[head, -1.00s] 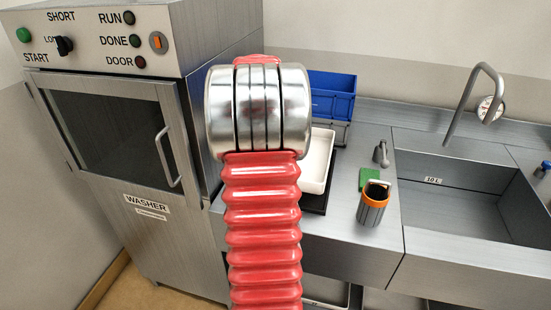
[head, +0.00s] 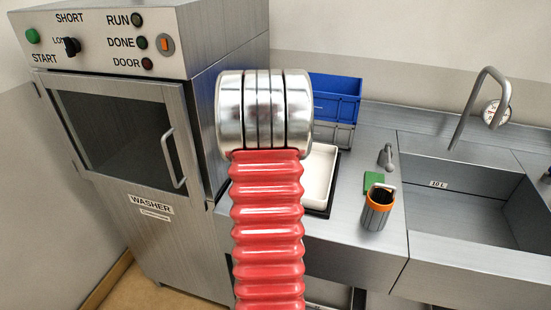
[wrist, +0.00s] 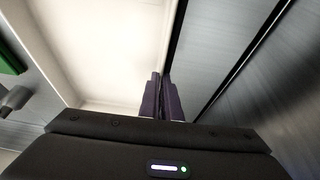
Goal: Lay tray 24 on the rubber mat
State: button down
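A shallow white tray (head: 320,178) is over the black rubber mat (head: 317,213) on the steel counter, partly hidden behind my arm. I cannot tell whether it rests flat on the mat or hangs just above it. No number is readable on the tray. In the wrist view, the tray (wrist: 105,45) fills the upper left, with a dark strip of mat (wrist: 176,40) beside its rim. My gripper (wrist: 160,78) is at that rim, its dark fingers nearly together and apparently closed on it. In the head view my arm hides the gripper.
The washer (head: 130,150) stands left, its door closed. A blue crate (head: 335,97) is behind the tray. Right of it are a green pad (head: 373,180), an orange-rimmed cup (head: 378,208), a small tap (head: 387,157) and the sink (head: 475,200) with its tall faucet (head: 480,100).

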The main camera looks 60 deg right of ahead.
jog(key=c, duration=2)
grip_release()
jog(key=v, duration=1.2)
jog(key=shift+n, duration=0.3)
